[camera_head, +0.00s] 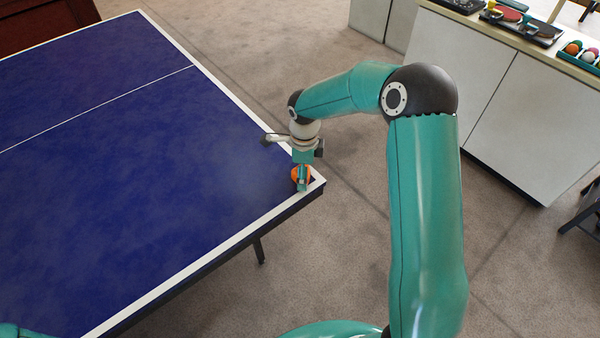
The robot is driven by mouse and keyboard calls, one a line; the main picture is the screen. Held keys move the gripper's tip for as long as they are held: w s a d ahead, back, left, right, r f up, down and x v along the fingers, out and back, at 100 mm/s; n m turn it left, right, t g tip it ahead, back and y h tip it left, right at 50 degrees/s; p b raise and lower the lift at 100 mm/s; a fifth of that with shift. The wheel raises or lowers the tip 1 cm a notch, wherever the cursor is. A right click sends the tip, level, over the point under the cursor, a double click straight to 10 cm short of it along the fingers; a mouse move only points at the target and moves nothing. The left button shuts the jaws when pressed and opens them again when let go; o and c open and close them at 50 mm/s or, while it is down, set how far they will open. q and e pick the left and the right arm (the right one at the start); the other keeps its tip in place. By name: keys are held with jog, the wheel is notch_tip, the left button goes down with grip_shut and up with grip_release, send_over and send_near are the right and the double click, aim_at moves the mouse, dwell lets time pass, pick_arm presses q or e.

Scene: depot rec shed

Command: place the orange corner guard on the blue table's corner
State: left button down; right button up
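The blue table (130,150) has white edge lines and fills the left of the view. Its near right corner lies under my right gripper (302,184). The small orange corner guard (296,173) shows at the gripper's fingertips, just inside that corner. My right gripper points down and appears shut on the guard, with orange showing on both sides of a teal finger. The fingers hide much of the guard. I cannot tell whether the guard touches the tabletop. My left gripper is out of view; only a bit of teal arm shows at the bottom left.
White cabinets (520,110) stand at the right, with a counter holding paddles (508,14) and a tray of coloured balls (580,52). Carpeted floor (330,250) lies open between the table and the cabinets. A table leg (259,251) shows below the table's edge.

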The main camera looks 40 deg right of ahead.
jog(key=shift+f, duration=0.15)
jog(key=o, duration=1.1)
jog(key=shift+o, duration=0.2)
notch_tip(320, 180, up, 12)
jog(key=shift+r, duration=0.2)
